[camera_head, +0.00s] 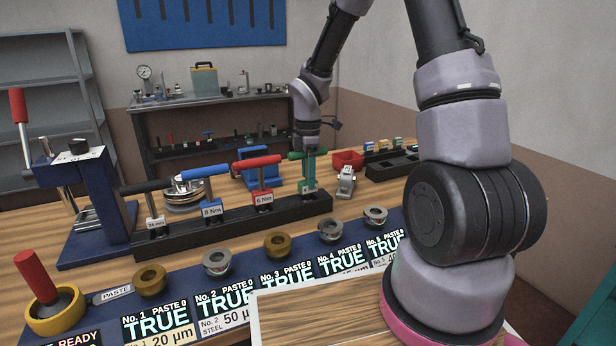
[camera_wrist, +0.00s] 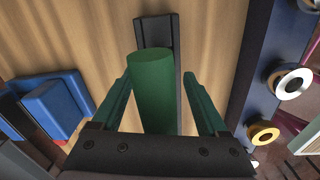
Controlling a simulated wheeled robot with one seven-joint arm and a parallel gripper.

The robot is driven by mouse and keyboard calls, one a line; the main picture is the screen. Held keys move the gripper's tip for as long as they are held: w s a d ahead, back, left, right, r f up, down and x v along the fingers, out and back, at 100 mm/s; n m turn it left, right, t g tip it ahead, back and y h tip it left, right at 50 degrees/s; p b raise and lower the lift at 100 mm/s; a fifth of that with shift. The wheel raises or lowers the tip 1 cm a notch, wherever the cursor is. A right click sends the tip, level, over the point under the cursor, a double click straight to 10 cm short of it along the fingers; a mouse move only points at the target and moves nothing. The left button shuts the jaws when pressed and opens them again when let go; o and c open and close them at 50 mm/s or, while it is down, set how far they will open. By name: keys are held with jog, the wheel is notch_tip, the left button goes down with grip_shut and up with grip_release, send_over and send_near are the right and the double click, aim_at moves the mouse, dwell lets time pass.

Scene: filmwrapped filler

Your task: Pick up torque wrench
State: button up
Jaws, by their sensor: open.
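Several T-handled torque wrenches stand in a long black rack (camera_head: 185,233) on the bench. A blue-handled one (camera_head: 205,173) is labelled 8 Nm and a red-handled one (camera_head: 257,162) 6 Nm. A black-handled one (camera_head: 147,187) stands at the left end. The green-handled wrench (camera_head: 295,156) is at the right end, under my gripper (camera_head: 309,158). In the wrist view my gripper (camera_wrist: 158,80) is open, its two fingers on either side of the green handle (camera_wrist: 155,90). Gaps show on both sides. The wrench's lower part is mostly hidden there.
In front lies a blue panel (camera_head: 205,258) with several metal rings and TRUE displays. A blue press with a red lever (camera_head: 85,195) stands left. A small grey-white device (camera_head: 346,182) and a red bin (camera_head: 347,160) are close to the right of my gripper.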

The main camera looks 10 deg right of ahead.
jog(key=shift+f, duration=0.2)
grip_shut()
jog(key=shift+r, duration=0.2)
notch_tip(320, 180, up, 10)
jog(key=shift+f, duration=0.15)
